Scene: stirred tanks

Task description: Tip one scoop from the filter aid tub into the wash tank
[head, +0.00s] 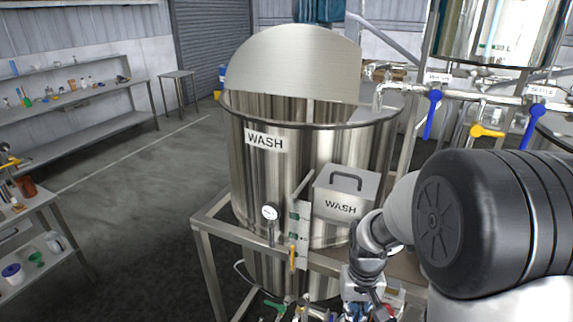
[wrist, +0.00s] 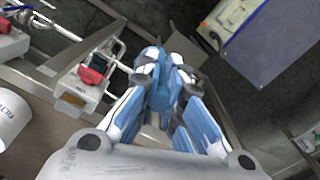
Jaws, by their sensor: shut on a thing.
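The wash tank (head: 310,165) is a large steel vessel labelled WASH in the head view. Its half-round lid (head: 295,65) stands raised at the back and the top is open in front. My gripper (head: 372,296) is low in front of the tank's stand, well below the rim. In the wrist view my gripper (wrist: 166,84) is shut on a blue thing (wrist: 154,56), mostly hidden between the fingers; I cannot tell its full shape or whether it holds powder. A white tub (wrist: 12,118) with a partly cut-off label reading FILTE shows at the left edge.
A steel box (head: 346,192) labelled WASH, a gauge (head: 270,212) and a steel frame (head: 205,235) stand at the tank's front. Pipes with a blue valve handle (head: 432,112) and a yellow one (head: 487,131) run at right. Open floor (head: 130,190) lies left.

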